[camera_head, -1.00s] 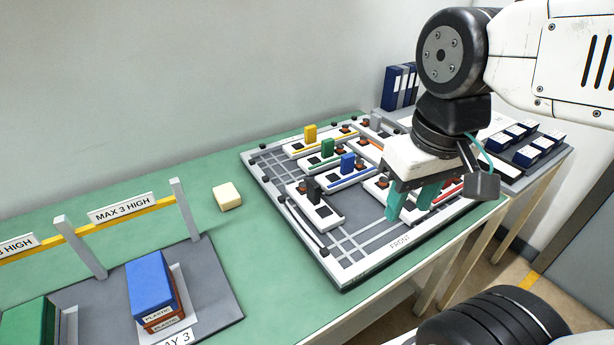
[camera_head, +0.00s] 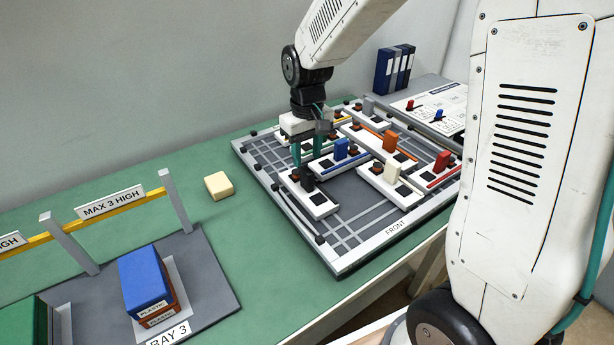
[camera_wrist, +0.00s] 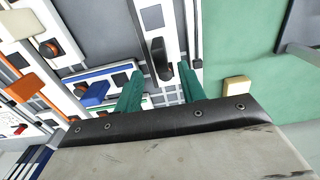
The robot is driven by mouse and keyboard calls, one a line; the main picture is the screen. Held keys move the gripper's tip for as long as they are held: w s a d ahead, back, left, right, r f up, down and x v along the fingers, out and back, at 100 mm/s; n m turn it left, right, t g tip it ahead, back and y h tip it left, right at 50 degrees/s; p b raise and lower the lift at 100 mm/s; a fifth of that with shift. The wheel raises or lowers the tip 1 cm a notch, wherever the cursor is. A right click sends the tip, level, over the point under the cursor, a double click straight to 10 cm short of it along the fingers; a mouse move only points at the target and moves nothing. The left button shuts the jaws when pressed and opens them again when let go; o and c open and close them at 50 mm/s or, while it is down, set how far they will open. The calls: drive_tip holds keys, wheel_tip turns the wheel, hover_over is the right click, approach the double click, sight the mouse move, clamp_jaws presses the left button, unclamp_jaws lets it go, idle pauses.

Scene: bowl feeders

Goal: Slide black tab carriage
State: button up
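The black tab (camera_head: 307,181) stands up from a white carriage (camera_head: 320,205) near the board's left front. My gripper (camera_head: 307,165) is directly behind and above it, with green fingers pointing down. In the wrist view the black tab (camera_wrist: 160,60) appears between and just beyond the two spread fingertips (camera_wrist: 161,72). A gap shows on each side of the tab, so the gripper is open and not holding it. Whether the fingertips reach down to the tab's height is hard to tell.
Other carriages with blue (camera_head: 341,149), orange (camera_head: 390,141), white (camera_head: 391,173) and red (camera_head: 442,161) tabs stand close to the right. A cream block (camera_head: 219,186) lies on the green bench left of the board.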

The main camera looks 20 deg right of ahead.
sight(307, 170)
wheel_tip(307, 170, down, 8)
drive_tip(key=shift+r, duration=0.2)
clamp_jaws()
